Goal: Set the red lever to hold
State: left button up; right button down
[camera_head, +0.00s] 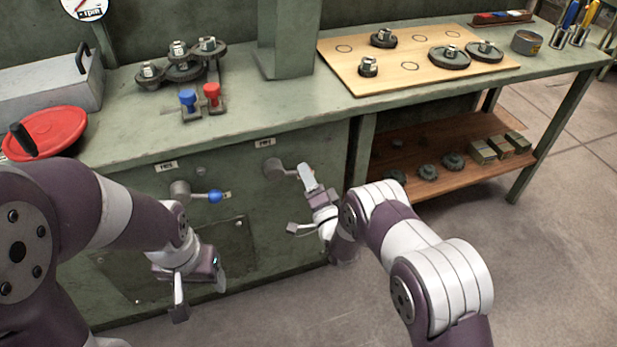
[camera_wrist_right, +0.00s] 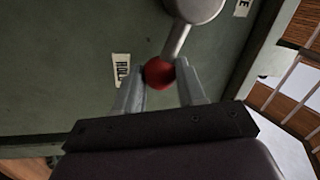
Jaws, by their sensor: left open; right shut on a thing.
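The red lever has a grey hub (camera_head: 272,167) on the green cabinet front in the head view. In the right wrist view its grey rod (camera_wrist_right: 177,40) runs from the hub down to a red ball knob (camera_wrist_right: 159,73). My right gripper (camera_wrist_right: 162,85) is shut on this knob, one finger on each side. A white HOLD label (camera_wrist_right: 121,70) sits just left of the knob, a small gap apart. In the head view my right gripper (camera_head: 309,180) hides the knob. My left gripper (camera_head: 200,288) is open and empty, low in front of the cabinet.
A blue-knobbed lever (camera_head: 215,196) is on the same front, above my left gripper. A second white label (camera_wrist_right: 243,7) is partly cut off beside the red lever's hub. A lower wooden shelf (camera_head: 400,160) with several parts is to the right. The bench top holds gears and a pegboard (camera_head: 400,72).

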jog(key=shift+a+f+m, duration=0.1)
jog(key=shift+f+m, duration=0.25)
jog(key=shift+m, duration=0.05)
jog(key=c, duration=0.7)
grip_release()
jog(key=shift+r, duration=0.1)
jog(key=p+v, duration=0.2)
jog(key=v, duration=1)
jog(key=shift+s, duration=0.4)
